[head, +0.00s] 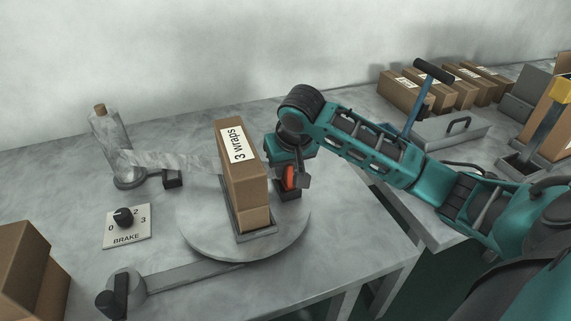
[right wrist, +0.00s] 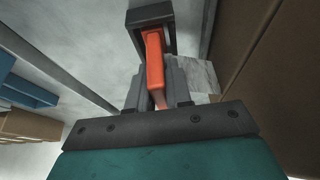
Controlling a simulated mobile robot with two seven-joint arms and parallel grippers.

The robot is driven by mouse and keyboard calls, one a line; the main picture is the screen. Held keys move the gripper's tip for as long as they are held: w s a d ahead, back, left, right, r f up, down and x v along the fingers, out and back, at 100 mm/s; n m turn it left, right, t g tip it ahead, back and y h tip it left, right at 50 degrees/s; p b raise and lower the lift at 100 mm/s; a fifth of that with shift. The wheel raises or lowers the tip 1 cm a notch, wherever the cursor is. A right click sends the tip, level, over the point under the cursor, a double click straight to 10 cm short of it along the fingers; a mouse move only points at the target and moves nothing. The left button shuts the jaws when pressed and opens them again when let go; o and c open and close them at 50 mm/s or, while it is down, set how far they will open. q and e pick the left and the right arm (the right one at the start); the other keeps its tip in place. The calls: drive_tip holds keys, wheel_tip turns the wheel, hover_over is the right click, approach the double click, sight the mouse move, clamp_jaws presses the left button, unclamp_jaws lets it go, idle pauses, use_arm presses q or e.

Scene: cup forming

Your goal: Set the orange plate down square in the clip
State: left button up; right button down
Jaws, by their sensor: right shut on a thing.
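My right gripper (head: 299,180) is shut on the orange plate (head: 290,177), just right of the tall box on the turntable. The right wrist view shows the orange plate (right wrist: 154,60) between the two grey fingers (right wrist: 157,88), its far end at a dark square-cornered frame (right wrist: 148,14), which looks like the clip. In the head view a dark block, likely the same clip (head: 287,195), sits right below the plate. I cannot tell whether the plate touches it or is seated square. My left gripper is not in view.
The turntable (head: 200,245) carries a tall box (head: 240,165) labelled "3 wraps" in a grey holder. Clear film runs to a roll (head: 112,145) at the left. A brake dial (head: 124,217) and a crank (head: 120,295) stand in front. Boxes (head: 400,92) line the right bench.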

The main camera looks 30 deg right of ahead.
drive_tip(key=shift+f, duration=0.1)
idle(0.3)
drive_tip(key=c, duration=1)
unclamp_jaws()
drive_tip(key=shift+o, duration=0.2)
drive_tip(key=p+v, duration=0.3)
drive_tip(key=v, duration=1)
drive_tip(key=shift+d+f, duration=0.1)
